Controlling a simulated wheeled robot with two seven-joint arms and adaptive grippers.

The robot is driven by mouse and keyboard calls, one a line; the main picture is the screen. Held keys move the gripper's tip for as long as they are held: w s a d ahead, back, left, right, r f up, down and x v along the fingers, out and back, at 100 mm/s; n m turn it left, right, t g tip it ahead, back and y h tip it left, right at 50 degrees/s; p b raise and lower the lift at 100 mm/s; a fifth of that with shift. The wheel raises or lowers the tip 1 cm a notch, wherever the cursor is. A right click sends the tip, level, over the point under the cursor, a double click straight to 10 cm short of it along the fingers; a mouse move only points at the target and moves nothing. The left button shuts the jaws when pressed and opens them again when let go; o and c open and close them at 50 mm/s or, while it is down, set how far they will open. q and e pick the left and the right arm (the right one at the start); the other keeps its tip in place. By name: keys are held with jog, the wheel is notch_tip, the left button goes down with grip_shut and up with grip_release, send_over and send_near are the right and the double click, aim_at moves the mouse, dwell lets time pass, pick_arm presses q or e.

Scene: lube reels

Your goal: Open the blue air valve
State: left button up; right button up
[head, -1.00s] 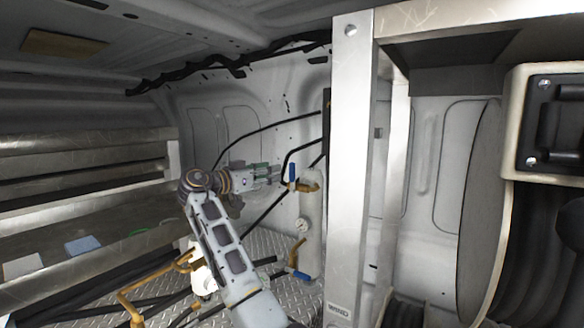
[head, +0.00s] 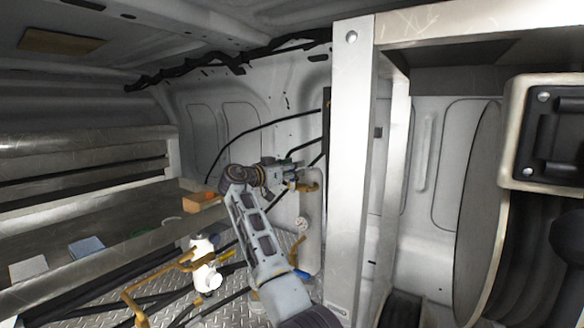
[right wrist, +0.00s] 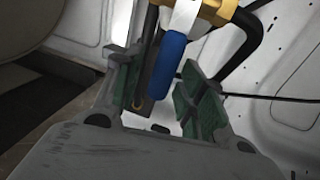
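The blue air valve handle (right wrist: 170,66) hangs from a brass valve body (right wrist: 212,10) in the right wrist view. My right gripper (right wrist: 165,92) is open, with its green-padded fingers on either side of the handle. A gap shows at the right finger; whether the left finger touches the handle I cannot tell. In the head view, my right gripper (head: 290,173) is at the brass valve (head: 308,187) on top of the upright pale cylinder (head: 310,235), and it hides most of the handle. My left gripper is not in view.
A gauge (head: 301,224) and a lower blue handle (head: 301,272) sit on the cylinder. A metal post (head: 348,180) stands close on the right. Shelves (head: 90,190) line the left, with an orange box (head: 203,201). Black hoses run behind my gripper.

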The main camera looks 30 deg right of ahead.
grip_shut()
dwell(0.3)
jog(key=shift+w, duration=0.15)
jog(key=w+a+f+n+t, duration=0.2)
jog(key=w+f+n, duration=0.1)
jog(key=n, duration=0.7)
jog(key=w+a+f+n+t, duration=0.2)
jog(key=f+n, duration=0.3)
jog(key=n, duration=0.5)
jog(key=shift+w+t+b, duration=0.3)
jog(key=shift+w+b, duration=0.15)
jog(key=shift+w, duration=0.35)
jog(key=shift+f+n, duration=0.1)
jog(key=shift+n, duration=0.2)
grip_release()
